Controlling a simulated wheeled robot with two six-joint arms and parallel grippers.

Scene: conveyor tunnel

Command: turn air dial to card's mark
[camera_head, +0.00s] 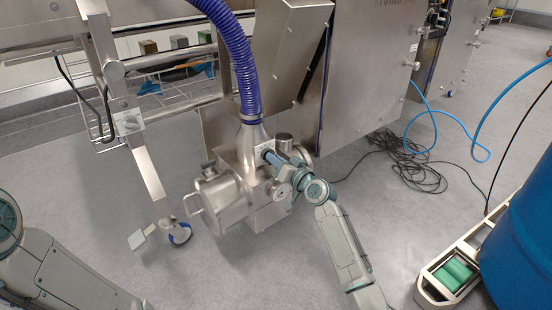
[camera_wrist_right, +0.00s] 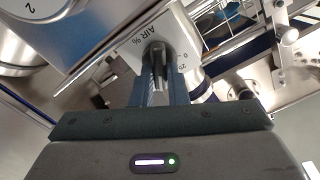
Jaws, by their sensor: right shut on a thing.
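My right gripper (camera_head: 270,157) reaches the steel machine (camera_head: 225,195) under the purple hose. In the right wrist view its two blue fingers (camera_wrist_right: 158,85) are shut on the dark air dial (camera_wrist_right: 157,54).
A purple hose (camera_head: 235,55) rises from the machine. Black cables (camera_head: 412,168) and a blue hose (camera_head: 470,140) lie at right, near a blue drum (camera_head: 520,250). Grey floor is clear in front.

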